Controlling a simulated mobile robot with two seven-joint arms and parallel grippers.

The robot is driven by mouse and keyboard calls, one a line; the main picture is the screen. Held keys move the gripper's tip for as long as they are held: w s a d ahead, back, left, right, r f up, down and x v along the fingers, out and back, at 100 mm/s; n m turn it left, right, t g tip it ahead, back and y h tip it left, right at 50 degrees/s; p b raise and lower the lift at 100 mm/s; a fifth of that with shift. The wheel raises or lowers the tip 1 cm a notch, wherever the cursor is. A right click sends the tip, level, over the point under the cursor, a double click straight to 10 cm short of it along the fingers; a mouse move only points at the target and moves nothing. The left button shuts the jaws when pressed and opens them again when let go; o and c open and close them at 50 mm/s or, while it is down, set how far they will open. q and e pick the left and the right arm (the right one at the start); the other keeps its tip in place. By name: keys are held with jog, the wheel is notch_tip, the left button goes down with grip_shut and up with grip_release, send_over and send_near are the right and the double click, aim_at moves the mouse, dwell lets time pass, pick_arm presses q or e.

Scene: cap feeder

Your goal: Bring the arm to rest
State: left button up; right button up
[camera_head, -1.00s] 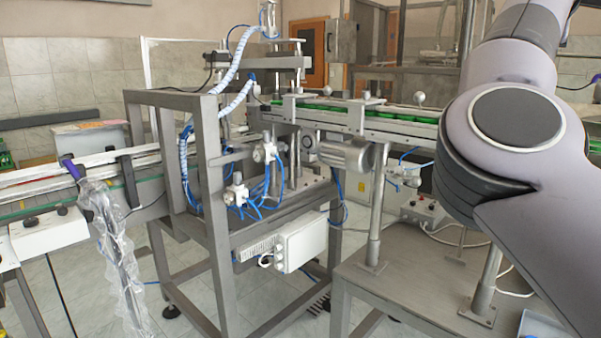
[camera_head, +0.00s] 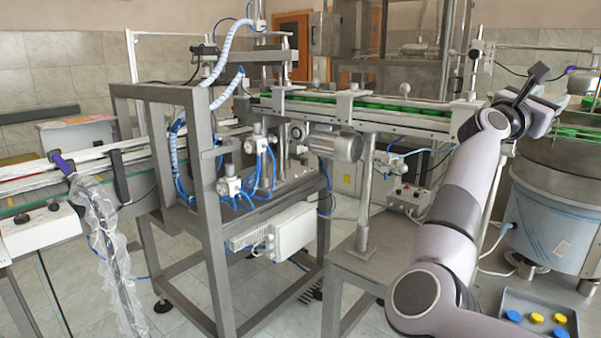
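My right arm (camera_head: 460,205) rises from the lower right of the head view and bends at the elbow. Its gripper (camera_head: 538,76) is at the upper right, above the rim of a large round metal bowl feeder (camera_head: 548,222). The dark fingers are small and partly overlap the wrist, so I cannot tell whether they are open or shut. I make out nothing held in them. My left gripper is not in view.
A conveyor rail (camera_head: 410,119) with green caps runs behind the arm. A grey metal frame (camera_head: 205,190) with blue hoses stands left of centre. A grey tray (camera_head: 570,328) with blue and yellow caps is at the lower right. The metal table (camera_head: 350,270) is partly bare.

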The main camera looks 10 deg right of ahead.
jog(key=w+a+f+m+t+y, duration=0.1)
jog(key=a+f+m+t+y, duration=0.8)
jog(key=f+m, duration=0.65)
jog(key=w+a+f+m+t+y, duration=0.2)
jog(key=a+f+m+t+y, duration=0.45)
jog(key=a+f+m, duration=0.7)
jog(key=s+a+f+n+g+y, duration=0.2)
jog(key=s+a+f+n, duration=0.25)
jog(key=f, duration=0.45)
jog(key=s+a+f+n+g+y, duration=0.25)
jog(key=s+f, duration=0.25)
jog(key=f, duration=0.5)
jog(key=s+a+f+n+g+y, duration=0.1)
jog(key=s+a+f+n+g, duration=0.1)
jog(key=s, duration=0.6)
jog(key=s+a+f+n+g+y, duration=0.1)
jog(key=s+a+f+n+g, duration=0.2)
jog(key=s+f, duration=0.6)
jog(key=a+n, duration=0.2)
jog(key=a, duration=0.1)
jog(key=shift+s+a+f+y, duration=0.2)
jog(key=shift+f+y, duration=0.1)
